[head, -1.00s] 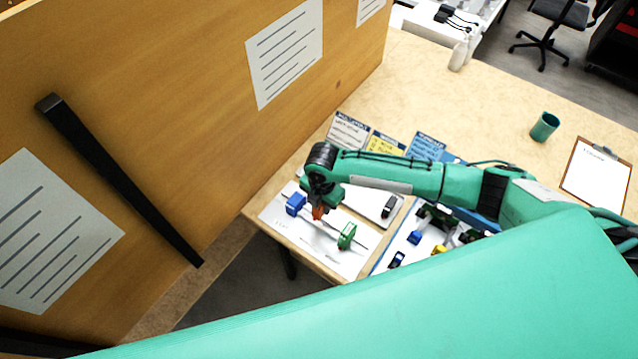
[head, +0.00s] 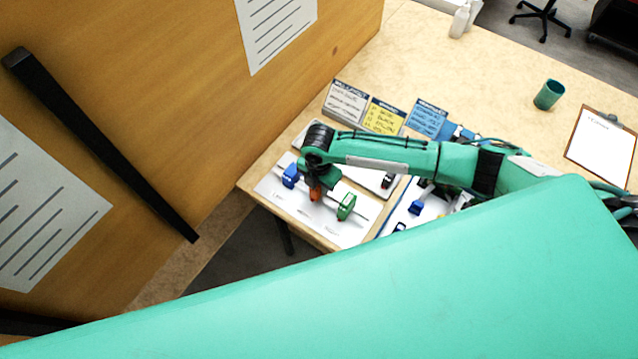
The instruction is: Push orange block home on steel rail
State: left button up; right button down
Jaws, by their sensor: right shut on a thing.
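The orange block (head: 315,195) is at the rail, between a blue block (head: 290,176) on its left and a green block (head: 346,206) on its right. My right gripper (head: 316,188) comes down on it from above and is shut on it; the fingers and wrist hide much of the block. The steel rail (head: 361,215) shows as a thin bar beyond the green block, on a white board (head: 290,204). Whether the orange block is fully seated cannot be seen. My left gripper is not in view.
A second tray (head: 388,232) with blue parts (head: 417,206) lies right of the board, partly under my arm. Label cards (head: 385,116) stand behind. A tall wooden panel (head: 200,100) closes the left. A green cup (head: 549,94) and a clipboard (head: 602,147) are farther right.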

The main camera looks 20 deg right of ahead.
jog(key=shift+r+p, duration=0.1)
jog(key=shift+p, duration=0.2)
jog(key=shift+p, duration=0.3)
dwell(0.9)
jog(key=shift+f, duration=0.3)
dwell(0.4)
jog(key=shift+f+b, duration=0.3)
jog(key=shift+f, duration=0.05)
jog(key=shift+f, duration=0.4)
dwell(0.5)
jog(key=shift+s+f, duration=0.1)
jog(key=shift+f, duration=0.05)
